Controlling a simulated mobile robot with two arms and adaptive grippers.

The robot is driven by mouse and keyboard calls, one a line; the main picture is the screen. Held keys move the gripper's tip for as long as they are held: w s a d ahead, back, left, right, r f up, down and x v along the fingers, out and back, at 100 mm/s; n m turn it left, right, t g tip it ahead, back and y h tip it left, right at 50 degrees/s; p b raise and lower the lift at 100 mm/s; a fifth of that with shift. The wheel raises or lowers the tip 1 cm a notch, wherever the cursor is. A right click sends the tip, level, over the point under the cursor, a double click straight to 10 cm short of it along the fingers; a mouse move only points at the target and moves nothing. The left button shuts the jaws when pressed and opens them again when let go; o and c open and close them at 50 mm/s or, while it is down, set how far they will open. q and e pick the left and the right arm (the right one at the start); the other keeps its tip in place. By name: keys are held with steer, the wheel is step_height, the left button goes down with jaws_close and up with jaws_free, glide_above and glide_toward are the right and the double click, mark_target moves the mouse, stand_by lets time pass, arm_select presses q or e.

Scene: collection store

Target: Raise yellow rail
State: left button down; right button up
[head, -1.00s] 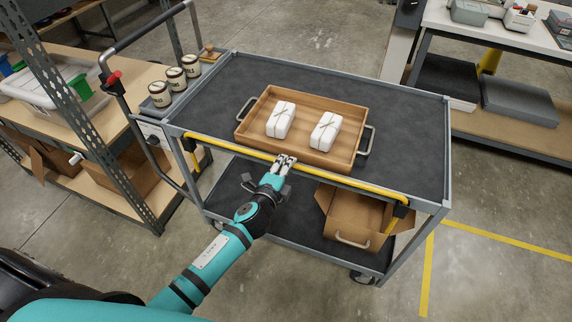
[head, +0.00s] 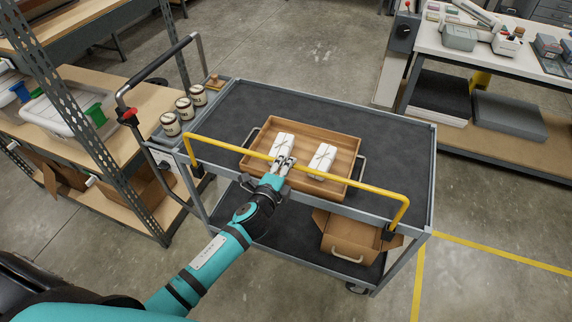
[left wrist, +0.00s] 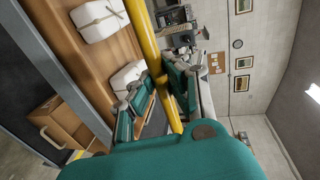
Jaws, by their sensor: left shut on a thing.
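The yellow rail (head: 335,186) stands raised along the near edge of the grey cart (head: 375,130), its two bent ends going down to the cart's edge. My left gripper (head: 283,163) is shut on the rail near its middle. The left wrist view shows the rail (left wrist: 144,35) passing between the fingers of the left gripper (left wrist: 160,95). The rail crosses in front of the wooden tray (head: 345,146) in the head view. My right gripper is in neither view.
Two white tied parcels (head: 283,146) (head: 321,160) lie in the tray. Several jars (head: 185,108) stand at the cart's left end. An open cardboard box (head: 348,236) sits on the lower shelf. A shelf rack (head: 75,100) is close on the left, a workbench (head: 480,50) at the right.

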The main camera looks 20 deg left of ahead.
arm_select(q)
steer(key=shift+w+r, duration=0.15)
steer(key=shift+r, duration=0.2)
steer(key=c, duration=1.6)
jaws_free()
steer(key=shift+o, duration=1.4)
steer(key=shift+f, duration=0.1)
steer(key=v, duration=1.2)
